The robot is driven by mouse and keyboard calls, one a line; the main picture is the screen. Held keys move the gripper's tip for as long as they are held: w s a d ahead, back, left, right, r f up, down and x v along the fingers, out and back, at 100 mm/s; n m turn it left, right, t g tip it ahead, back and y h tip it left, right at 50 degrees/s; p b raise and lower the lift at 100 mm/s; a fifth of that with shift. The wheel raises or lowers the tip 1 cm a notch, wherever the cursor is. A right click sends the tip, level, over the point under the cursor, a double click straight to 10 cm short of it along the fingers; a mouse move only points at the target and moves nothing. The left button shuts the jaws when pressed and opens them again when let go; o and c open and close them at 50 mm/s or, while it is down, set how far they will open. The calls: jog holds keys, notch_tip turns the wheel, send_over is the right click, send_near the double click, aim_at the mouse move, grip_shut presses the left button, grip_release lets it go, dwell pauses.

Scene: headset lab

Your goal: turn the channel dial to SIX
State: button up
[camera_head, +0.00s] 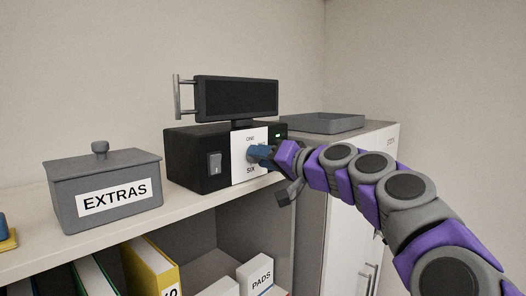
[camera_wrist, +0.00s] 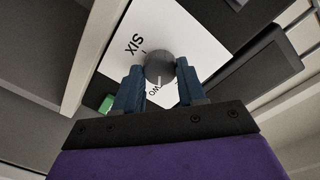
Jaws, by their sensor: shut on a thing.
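The channel dial (camera_wrist: 158,66) is a round grey knob on a white panel (camera_head: 238,172) at the front of a black box (camera_head: 190,160). My gripper (camera_head: 257,153) reaches it from the right, and its blue fingers hide the dial in the head view. In the wrist view my gripper (camera_wrist: 160,72) is shut on the dial, one finger on each side. The SIX label (camera_wrist: 134,43) lies beyond the dial at upper left. A label that looks like TWO lies between the fingers, partly hidden. A pale line shows at the dial's edge near it.
A dark screen (camera_head: 236,98) with a side handle (camera_head: 178,97) stands above the box. A rocker switch (camera_head: 214,163) is left of the panel, a green light (camera_head: 278,135) right. A lidded EXTRAS bin (camera_head: 105,190) stands left on the shelf. A grey tray (camera_head: 322,123) lies on the cabinet.

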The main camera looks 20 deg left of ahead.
jog(key=m+p, duration=0.2)
jog(key=m, duration=0.6)
jog(key=m+p, duration=0.3)
jog(key=m, duration=0.5)
jog(key=m+g+y+p, duration=0.1)
jog(key=m+p, duration=0.2)
jog(key=m, duration=0.4)
jog(key=shift+w+f+m, duration=0.15)
jog(key=shift+f+m, duration=0.25)
jog(key=shift+d, duration=0.1)
jog(key=o, duration=0.9)
jog(key=shift+w, duration=0.15)
jog(key=shift+o, duration=0.8)
jog(key=shift+r, duration=0.15)
